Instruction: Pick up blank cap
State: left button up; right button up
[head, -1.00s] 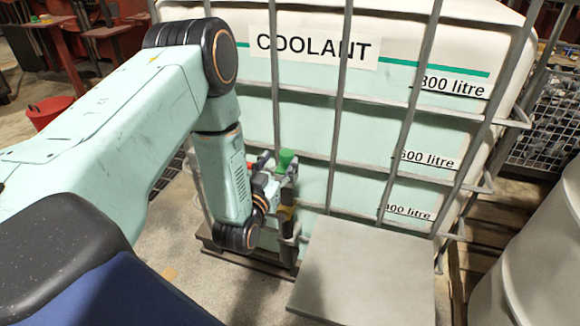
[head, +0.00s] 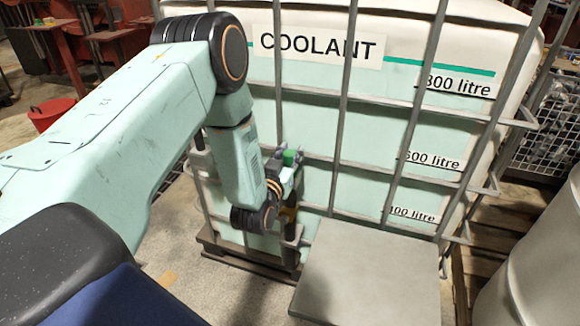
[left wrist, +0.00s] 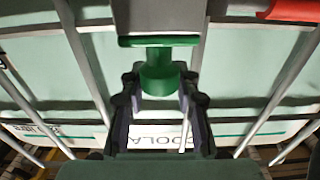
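A green cap (head: 290,158), which I take to be the blank cap, is at the front of the coolant tank, left of its middle. In the left wrist view the green cap (left wrist: 158,75) shows a wide flat rim and a narrower round part, on a grey fitting. My left gripper (head: 283,165) has its fingers at the cap. In the left wrist view the fingers (left wrist: 160,88) stand on both sides of the narrow part and look open; firm contact is not visible. My right gripper is in neither view.
The caged white tank (head: 300,100) marked COOLANT stands behind the cap. A grey flat-topped block (head: 370,280) is in front, and a pale drum (head: 535,270) at right. A red part (left wrist: 292,10) shows near the cap in the left wrist view. A red bucket (head: 52,113) stands far left.

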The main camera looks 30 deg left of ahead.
pick_arm(q)
grip_shut()
jog(key=shift+r, duration=0.15)
